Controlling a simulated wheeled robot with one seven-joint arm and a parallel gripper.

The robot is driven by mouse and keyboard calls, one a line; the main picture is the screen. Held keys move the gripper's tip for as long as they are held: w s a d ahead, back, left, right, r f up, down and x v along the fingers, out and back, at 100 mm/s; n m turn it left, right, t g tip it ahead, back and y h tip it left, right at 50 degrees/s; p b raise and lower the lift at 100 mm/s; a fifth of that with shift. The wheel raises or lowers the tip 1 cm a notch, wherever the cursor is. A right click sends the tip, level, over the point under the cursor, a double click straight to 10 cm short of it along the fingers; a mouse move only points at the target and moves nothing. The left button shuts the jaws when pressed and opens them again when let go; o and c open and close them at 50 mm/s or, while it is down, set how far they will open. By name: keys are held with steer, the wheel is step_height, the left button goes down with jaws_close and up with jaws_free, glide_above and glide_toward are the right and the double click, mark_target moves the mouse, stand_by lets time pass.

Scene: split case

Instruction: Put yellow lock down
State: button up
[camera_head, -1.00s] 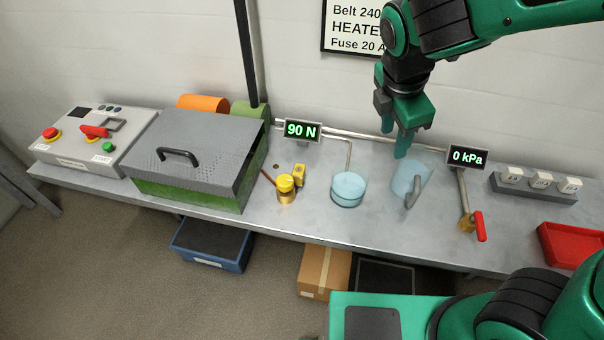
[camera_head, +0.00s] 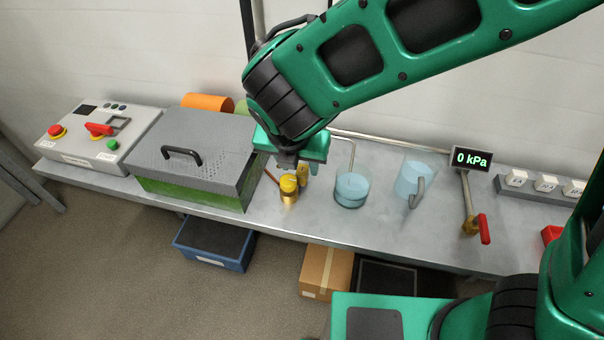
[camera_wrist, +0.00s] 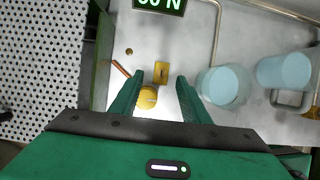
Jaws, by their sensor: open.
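The yellow lock (camera_wrist: 161,72) is a small upright-looking yellow block with a dark spot. In the wrist view it shows between the tips of my gripper (camera_wrist: 161,82), with clear gaps to both fingers. My gripper is open and empty. In the head view my gripper (camera_head: 292,163) is over the yellow lock's place and partly hides it. A brass fitting with a round yellow cap (camera_head: 288,185) stands beside the lock; its cap (camera_wrist: 147,97) shows close to the left finger in the wrist view. How high my fingers are above the bench is hard to tell.
A green case with a grey perforated lid (camera_head: 195,160) stands close on the left. A clear blue-tinted beaker (camera_head: 351,190) and a pitcher (camera_head: 412,180) stand to the right. A pipe runs behind. The bench front edge (camera_head: 330,240) is near.

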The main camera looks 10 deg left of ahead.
mark_target(302, 170)
steer(key=shift+x, duration=2.75)
steer(key=shift+r, duration=0.1)
jaws_close()
